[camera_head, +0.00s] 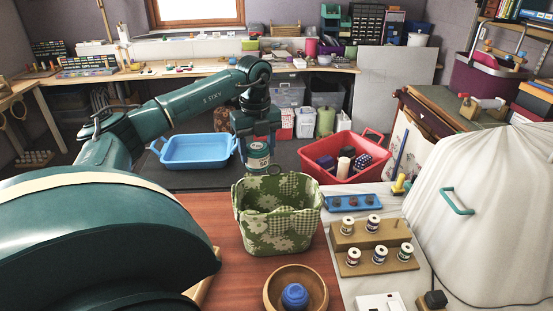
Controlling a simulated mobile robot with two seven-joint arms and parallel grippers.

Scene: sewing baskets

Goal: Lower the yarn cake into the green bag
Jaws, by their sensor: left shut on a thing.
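My left gripper (258,143) points down at the end of the teal arm, behind and above the rear rim of the green bag. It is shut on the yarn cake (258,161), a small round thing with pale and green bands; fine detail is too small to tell. The green bag (285,237) has white flowers and checks. It stands upright and open-topped on the red-brown wooden surface. Its inside bottom is hidden. My right gripper is not in view.
A wooden bowl (270,291) with a blue ball stands in front of the bag. A spool rack (374,265) and a blue tray (340,208) lie to the right. A red basket (374,175) and an empty blue tub (196,163) stand behind. A white cloth cover (500,220) fills the right.

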